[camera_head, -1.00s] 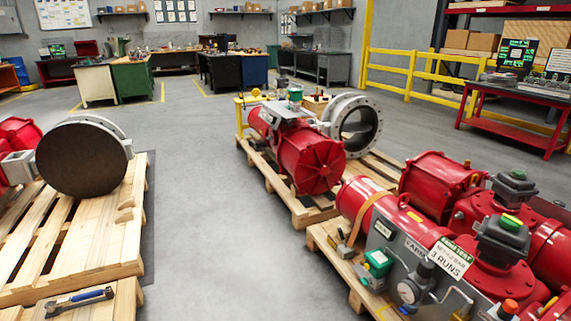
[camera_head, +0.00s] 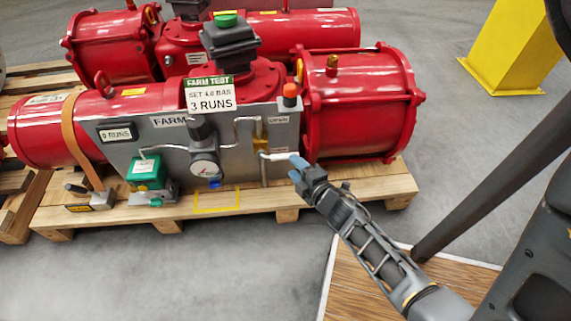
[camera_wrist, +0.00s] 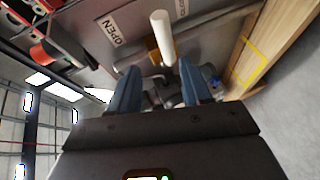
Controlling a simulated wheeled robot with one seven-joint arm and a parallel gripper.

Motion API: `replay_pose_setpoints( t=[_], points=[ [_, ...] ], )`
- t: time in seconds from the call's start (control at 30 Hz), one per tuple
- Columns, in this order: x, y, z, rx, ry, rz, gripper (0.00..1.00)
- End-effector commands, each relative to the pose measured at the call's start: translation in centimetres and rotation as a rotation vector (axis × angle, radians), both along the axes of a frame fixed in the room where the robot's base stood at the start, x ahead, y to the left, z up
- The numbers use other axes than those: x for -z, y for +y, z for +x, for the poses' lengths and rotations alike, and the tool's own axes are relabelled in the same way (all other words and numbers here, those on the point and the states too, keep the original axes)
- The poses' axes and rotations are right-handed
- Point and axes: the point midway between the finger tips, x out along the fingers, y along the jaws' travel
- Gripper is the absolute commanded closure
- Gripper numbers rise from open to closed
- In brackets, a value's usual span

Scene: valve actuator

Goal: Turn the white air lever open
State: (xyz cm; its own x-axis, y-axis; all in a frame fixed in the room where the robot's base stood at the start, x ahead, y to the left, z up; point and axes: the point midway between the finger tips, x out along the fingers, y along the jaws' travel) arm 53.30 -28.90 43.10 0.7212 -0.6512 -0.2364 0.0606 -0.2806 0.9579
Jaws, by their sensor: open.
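The white air lever (camera_head: 279,156) sticks out to the right from a brass valve (camera_head: 260,144) on the grey panel (camera_head: 232,140). My gripper (camera_head: 296,163), with blue fingers, is at the lever's free end. In the wrist view, my gripper (camera_wrist: 157,70) is open, one finger on each side of the picture. The white lever (camera_wrist: 163,38) shows beyond the fingertips, in line with the gap between them. I see no finger closed on it, and cannot tell how deep its end reaches. An OPEN label (camera_wrist: 113,30) is on the panel beside the lever.
Red actuator cylinders (camera_head: 360,105) stand behind the panel on a wooden pallet (camera_head: 385,182). Grey floor in front is clear.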

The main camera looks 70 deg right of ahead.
Motion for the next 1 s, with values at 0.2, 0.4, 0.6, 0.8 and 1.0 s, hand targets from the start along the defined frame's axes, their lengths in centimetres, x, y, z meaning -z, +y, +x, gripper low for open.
replay_pose_setpoints(
  t=[0.2,0.4,0.6,0.8,1.0],
  points=[
    [2.0,-2.8,0.4,0.024,0.048,-0.049,0.52],
    [2.5,-4.7,2.3,0.023,0.047,-0.050,0.52],
    [3.2,-6.6,4.3,0.024,0.047,-0.048,0.52],
    [3.6,-7.6,5.3,0.023,0.047,-0.046,0.52],
    [3.6,-7.7,5.4,0.023,0.047,-0.046,0.52]
  ],
)
